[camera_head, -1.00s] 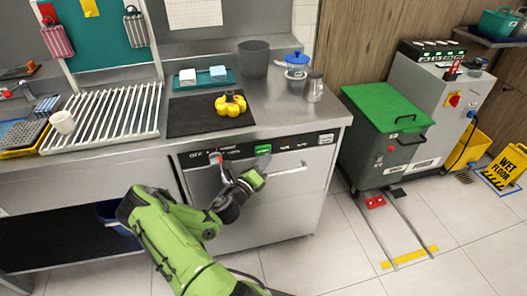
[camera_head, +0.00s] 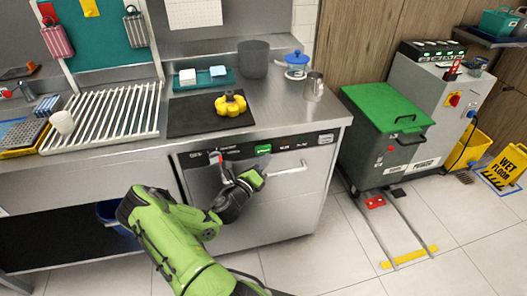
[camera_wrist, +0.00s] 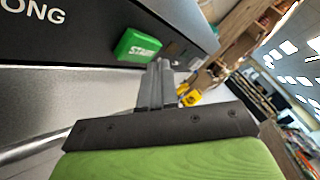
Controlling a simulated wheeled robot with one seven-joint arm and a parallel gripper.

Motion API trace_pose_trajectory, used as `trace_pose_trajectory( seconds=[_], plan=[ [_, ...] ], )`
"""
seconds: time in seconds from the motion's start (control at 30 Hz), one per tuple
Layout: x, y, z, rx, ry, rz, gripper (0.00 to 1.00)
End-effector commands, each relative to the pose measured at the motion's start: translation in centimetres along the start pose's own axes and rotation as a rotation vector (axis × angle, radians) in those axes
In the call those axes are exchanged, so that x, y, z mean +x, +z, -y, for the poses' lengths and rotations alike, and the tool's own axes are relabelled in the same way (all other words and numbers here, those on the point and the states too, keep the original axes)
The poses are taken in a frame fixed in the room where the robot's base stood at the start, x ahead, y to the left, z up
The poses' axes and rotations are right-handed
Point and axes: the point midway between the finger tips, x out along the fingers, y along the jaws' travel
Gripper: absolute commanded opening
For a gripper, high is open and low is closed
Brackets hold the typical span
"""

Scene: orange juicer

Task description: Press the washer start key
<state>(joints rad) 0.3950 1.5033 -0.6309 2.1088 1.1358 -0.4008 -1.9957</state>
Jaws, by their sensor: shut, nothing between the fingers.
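The washer (camera_head: 275,210) stands under the steel counter, with a black control panel along its top front. Its green start key (camera_head: 263,149) is on that panel, right of the middle. In the wrist view the key (camera_wrist: 137,46) shows the label START. My gripper (camera_head: 261,168) is in front of the panel, just below the key; its fingers are hard to make out in the head view. In the wrist view my gripper (camera_wrist: 161,66) is shut and empty, with its fingertips close to the key's lower right edge. I cannot tell whether they touch it.
The washer's door handle (camera_head: 300,170) runs below the panel, close to my gripper. A yellow object (camera_head: 230,103) on a black mat and a metal pitcher (camera_head: 314,87) stand on the counter above. A green-lidded bin (camera_head: 390,107) stands to the right. The floor in front is clear.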

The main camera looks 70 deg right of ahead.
Motion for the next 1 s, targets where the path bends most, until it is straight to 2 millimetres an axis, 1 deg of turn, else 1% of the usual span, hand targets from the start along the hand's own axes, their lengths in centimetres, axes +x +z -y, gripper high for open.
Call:
trace_pose_trajectory(
  seconds=[0.23, 0.43, 1.0],
  plan=[
    [0.04, 0.05, -0.01, 0.000, 0.000, 0.000, 0.00],
    [0.55, 0.51, -0.27, 0.000, 0.000, 0.001, 0.00],
    [0.80, 0.58, -0.54, 0.001, 0.000, 0.000, 0.00]
  ],
)
